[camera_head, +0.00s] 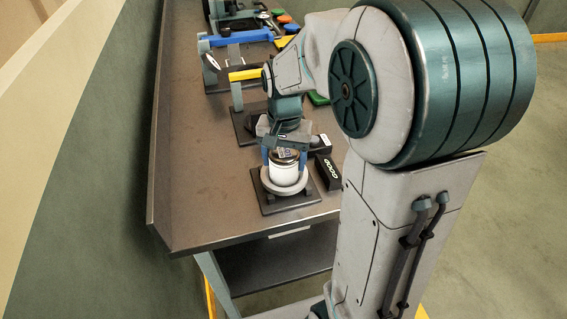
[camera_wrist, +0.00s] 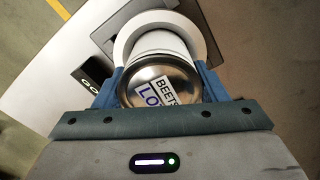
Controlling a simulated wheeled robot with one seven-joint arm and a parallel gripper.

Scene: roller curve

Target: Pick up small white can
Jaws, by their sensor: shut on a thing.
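The small white can (camera_head: 284,172) stands upright in a round white holder ring (camera_head: 268,184) on a dark square base near the table's front edge. In the wrist view the can (camera_wrist: 160,44) shows its metal lid (camera_wrist: 142,77) with a label reading "BEETS" and "LO". My gripper (camera_head: 284,157) reaches over the can from behind, with blue fingers on either side of it. In the wrist view my gripper (camera_wrist: 160,84) is shut on the can near its lid. The can's bottom is hidden inside the ring.
A small black block with white markings (camera_head: 328,172) lies right of the holder base. Farther back are a yellow-topped stand (camera_head: 247,74), a blue bar (camera_head: 240,37) and several coloured round pieces (camera_head: 287,24). The table's left side (camera_head: 200,150) is clear.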

